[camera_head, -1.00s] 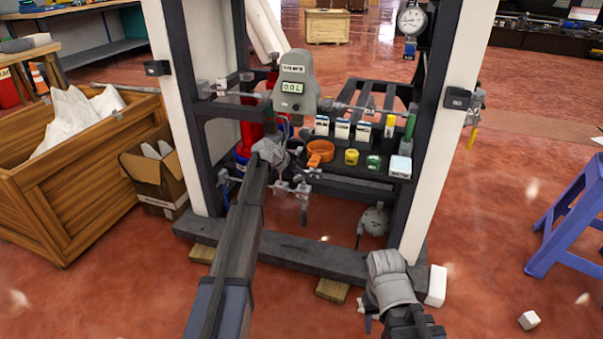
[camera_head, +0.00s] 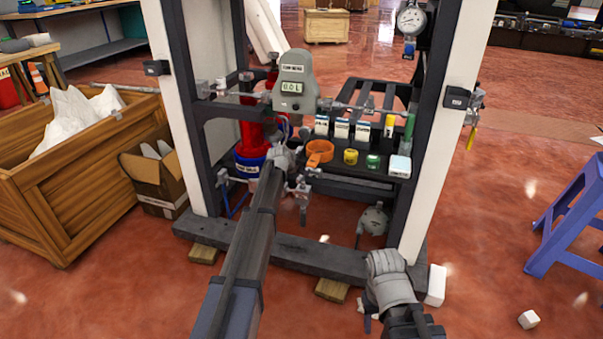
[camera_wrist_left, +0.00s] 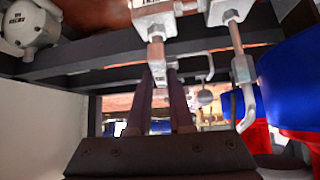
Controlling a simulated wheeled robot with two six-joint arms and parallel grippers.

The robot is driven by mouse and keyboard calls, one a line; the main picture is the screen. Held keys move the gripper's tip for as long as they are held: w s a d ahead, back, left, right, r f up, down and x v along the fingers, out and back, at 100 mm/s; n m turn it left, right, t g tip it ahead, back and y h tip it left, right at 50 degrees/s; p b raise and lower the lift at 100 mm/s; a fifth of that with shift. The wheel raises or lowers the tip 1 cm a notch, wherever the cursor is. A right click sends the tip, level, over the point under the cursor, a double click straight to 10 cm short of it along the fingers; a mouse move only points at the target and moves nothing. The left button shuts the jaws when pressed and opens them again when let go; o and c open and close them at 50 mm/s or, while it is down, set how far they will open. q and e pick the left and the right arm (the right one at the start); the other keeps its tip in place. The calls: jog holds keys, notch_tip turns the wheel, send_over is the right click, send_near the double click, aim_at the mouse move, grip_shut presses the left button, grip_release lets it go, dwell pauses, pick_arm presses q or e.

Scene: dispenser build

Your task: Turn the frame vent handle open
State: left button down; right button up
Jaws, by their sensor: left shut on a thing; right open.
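My left gripper (camera_head: 284,158) reaches into the frame in front of the pipework, below the grey flow meter (camera_head: 293,82). In the left wrist view its two dark fingers (camera_wrist_left: 168,100) are shut on a metal lever at a small valve, which I take for the frame vent handle (camera_wrist_left: 156,52). The pale valve body (camera_wrist_left: 155,17) is just past the fingertips. In the head view the gripper and arm largely cover the handle, so its exact angle cannot be told. My right gripper (camera_head: 382,262) is low at the front right of the frame, open and empty, fingertips partly hidden.
A small valve (camera_head: 303,190) hangs close to the right of my left gripper. A blue and red drum (camera_head: 249,165) stands to its left. A shelf to the right carries an orange ring (camera_head: 319,152) and several small containers. Frame posts bound both sides.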

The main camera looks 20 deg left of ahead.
pick_arm(q)
jog(key=shift+d+n+y, duration=0.1)
jog(key=shift+n+y, duration=0.5)
jog(key=shift+n, duration=0.1)
jog(key=c, duration=0.8)
grip_release()
jog(key=p+v, duration=0.5)
jog(key=v, duration=0.2)
jog(key=shift+s+r+p, duration=0.25)
jog(key=shift+s+p, duration=0.05)
jog(key=shift+s, duration=0.05)
